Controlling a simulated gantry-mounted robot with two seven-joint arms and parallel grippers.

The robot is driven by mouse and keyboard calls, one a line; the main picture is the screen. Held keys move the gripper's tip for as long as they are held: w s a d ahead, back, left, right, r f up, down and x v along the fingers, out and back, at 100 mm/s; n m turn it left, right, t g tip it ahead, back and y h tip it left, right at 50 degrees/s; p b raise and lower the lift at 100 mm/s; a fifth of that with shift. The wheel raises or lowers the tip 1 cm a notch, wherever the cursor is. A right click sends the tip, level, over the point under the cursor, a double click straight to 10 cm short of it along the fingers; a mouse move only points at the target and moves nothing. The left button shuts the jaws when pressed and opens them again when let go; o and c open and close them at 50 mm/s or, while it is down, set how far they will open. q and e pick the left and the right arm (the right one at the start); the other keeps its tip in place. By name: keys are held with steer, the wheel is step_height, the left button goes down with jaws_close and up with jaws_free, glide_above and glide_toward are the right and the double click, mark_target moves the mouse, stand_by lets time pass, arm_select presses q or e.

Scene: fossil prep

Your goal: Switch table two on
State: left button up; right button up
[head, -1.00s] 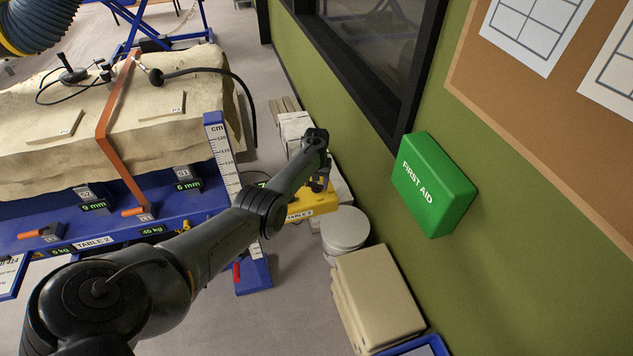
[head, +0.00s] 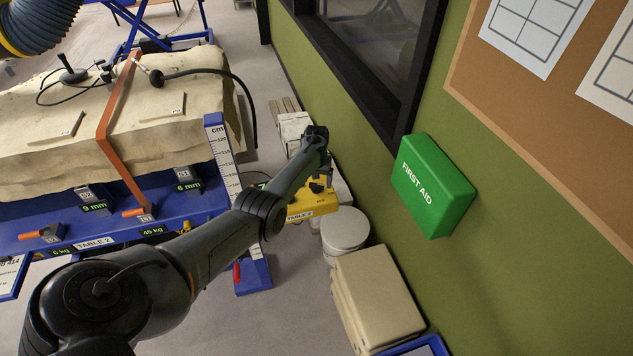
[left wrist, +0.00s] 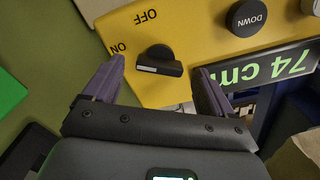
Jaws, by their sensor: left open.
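A yellow control box (head: 322,199) with a table label stands low by the green wall, beyond my left arm. In the left wrist view the box (left wrist: 203,24) carries ON and OFF markings, a black rotary switch (left wrist: 160,61) and a round black DOWN button (left wrist: 246,18). The switch's white mark is at its left end, nearer ON than OFF. My left gripper (left wrist: 158,75) is open, its two fingers apart on either side of the switch; contact cannot be told. It also shows in the head view (head: 325,170). My right gripper is not in view.
A blue table (head: 180,212) labelled TABLE 2 bears a strapped stone block (head: 60,115). A green display (left wrist: 263,68) reads 74 cm. A white bucket (head: 345,232), beige sacks (head: 375,295) and a first aid box (head: 433,185) line the wall side.

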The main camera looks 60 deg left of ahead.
mark_target(316, 184)
arm_select(q)
step_height(316, 184, up, 10)
steer(key=shift+f, duration=0.25)
steer(key=shift+f+p, duration=0.1)
steer(key=shift+p, duration=0.2)
